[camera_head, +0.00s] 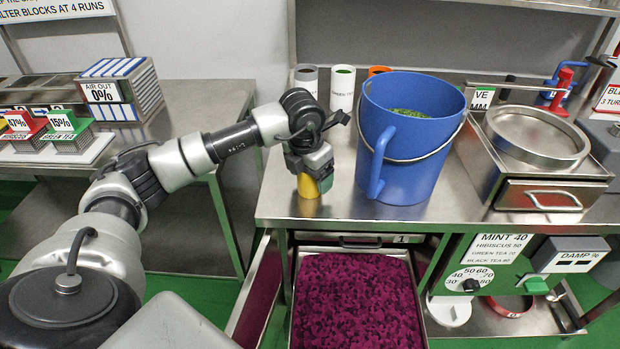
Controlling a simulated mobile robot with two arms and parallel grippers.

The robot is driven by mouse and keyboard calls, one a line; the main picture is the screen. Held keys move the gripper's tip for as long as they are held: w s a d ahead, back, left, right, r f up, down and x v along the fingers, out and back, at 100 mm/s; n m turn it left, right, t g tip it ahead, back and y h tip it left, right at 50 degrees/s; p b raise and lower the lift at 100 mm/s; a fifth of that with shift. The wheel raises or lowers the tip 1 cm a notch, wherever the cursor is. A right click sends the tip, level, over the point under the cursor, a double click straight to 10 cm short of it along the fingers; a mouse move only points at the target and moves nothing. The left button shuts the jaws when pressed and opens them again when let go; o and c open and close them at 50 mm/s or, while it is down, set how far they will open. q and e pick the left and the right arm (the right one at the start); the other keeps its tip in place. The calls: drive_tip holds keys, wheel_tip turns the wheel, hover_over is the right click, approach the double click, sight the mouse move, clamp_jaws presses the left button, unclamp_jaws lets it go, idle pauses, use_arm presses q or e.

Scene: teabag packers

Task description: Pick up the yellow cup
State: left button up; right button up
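The yellow cup (308,188) stands near the left front corner of the steel worktop, left of the blue bucket. My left gripper (311,172) points down right over it and hides its upper part. A small green patch (327,184) shows beside the cup under the gripper; I cannot tell what it belongs to. The fingers are mostly hidden, so I cannot tell whether they are closed on the cup. The cup's base looks to be on the worktop. My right gripper is not in view.
A blue bucket (425,145) with green contents stands close to the right. Canisters in white (342,90), grey (306,79) and orange-red (378,71) stand behind. An open drawer of magenta material (355,300) is below the front edge (345,222). A round steel pan (537,137) sits farther right.

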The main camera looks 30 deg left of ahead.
use_arm(q)
drive_tip(key=c, duration=0.7)
wheel_tip(320, 180, up, 10)
drive_tip(key=shift+r, duration=0.1)
